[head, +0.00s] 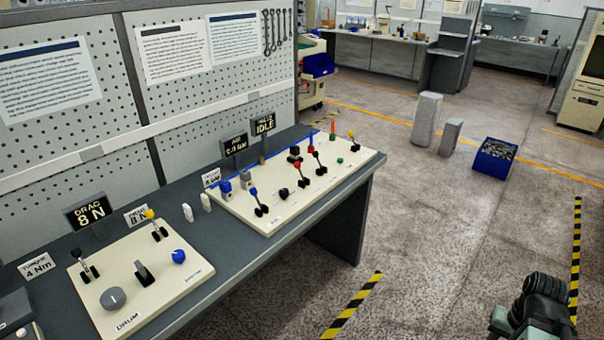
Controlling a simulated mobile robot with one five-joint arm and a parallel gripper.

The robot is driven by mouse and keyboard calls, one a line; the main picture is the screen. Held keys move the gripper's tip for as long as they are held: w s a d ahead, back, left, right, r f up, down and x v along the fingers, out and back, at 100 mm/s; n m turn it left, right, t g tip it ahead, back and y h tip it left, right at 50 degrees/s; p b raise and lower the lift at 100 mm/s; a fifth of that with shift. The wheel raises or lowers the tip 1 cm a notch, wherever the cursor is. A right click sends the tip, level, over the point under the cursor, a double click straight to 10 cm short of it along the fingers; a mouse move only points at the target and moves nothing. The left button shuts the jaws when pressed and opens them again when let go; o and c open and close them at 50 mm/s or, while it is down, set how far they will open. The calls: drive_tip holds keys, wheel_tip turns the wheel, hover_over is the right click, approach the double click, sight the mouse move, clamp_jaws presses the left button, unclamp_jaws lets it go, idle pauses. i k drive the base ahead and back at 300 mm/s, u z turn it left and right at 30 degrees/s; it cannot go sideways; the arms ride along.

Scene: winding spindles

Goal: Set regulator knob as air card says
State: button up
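A dark sign reading AIR (234,145) stands behind the far cream panel (318,205); its value is too small to read surely. A small white card (211,178) stands at that panel's left end, its text apparently ending in "BAR". I cannot tell which control is the regulator knob. My dark arm end with the gripper (540,302) shows at the lower right, far from the panel; its fingers are not clear.
The near panel (150,292) has a grey dial (113,299), a blue knob (179,256) and levers. Both panels lie on a grey bench (205,240) against a pegboard. Grey blocks (427,118) and a blue bin (494,160) stand farther off.

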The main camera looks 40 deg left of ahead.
sight(284, 193)
drive_tip(key=u, duration=0.05)
drive_tip(key=i, duration=0.3)
drive_tip(key=u, duration=2.35)
